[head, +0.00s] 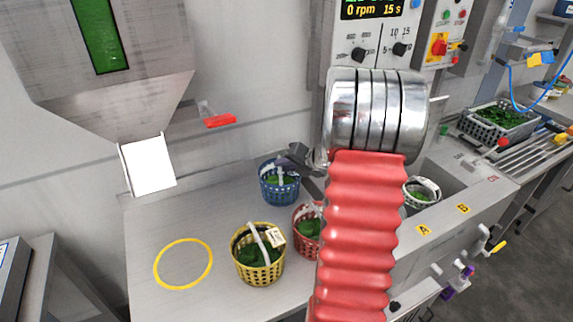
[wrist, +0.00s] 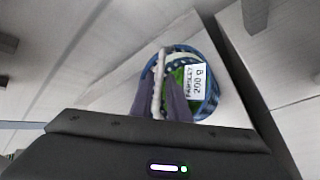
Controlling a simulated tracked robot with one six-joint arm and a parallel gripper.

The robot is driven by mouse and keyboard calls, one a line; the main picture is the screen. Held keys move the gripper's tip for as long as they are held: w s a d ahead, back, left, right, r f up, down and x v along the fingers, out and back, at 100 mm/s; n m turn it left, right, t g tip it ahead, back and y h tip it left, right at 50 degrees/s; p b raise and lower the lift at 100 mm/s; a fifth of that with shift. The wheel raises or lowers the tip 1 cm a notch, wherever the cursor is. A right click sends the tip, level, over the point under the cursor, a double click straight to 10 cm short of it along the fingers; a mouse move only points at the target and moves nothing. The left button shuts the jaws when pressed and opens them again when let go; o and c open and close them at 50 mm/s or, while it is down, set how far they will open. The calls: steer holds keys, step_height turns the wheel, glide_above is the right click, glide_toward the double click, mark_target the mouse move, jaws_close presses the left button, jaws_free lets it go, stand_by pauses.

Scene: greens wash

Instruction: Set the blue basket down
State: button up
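The blue basket (head: 279,188) holds green leaves and has a pale handle. In the head view it is over the back of the steel counter (head: 215,205); I cannot tell whether its base touches. My gripper (head: 288,160) is at the top of the basket, partly hidden by my arm. In the wrist view the fingers (wrist: 162,100) sit on both sides of the handle, shut on it. The blue rim (wrist: 213,100) and a white parsley label reading 200 g show behind them.
A yellow basket (head: 258,270) stands in front, with a red basket (head: 304,238) beside it, partly behind my arm. A yellow ring (head: 183,264) marks empty counter at left. A white basket (head: 421,197) is in the sink at right. A chute (head: 148,165) overhangs the back left.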

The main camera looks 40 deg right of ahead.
steer(key=shift+o, duration=1.3)
steer(key=v, duration=1.2)
steer(key=shift+r, duration=0.1)
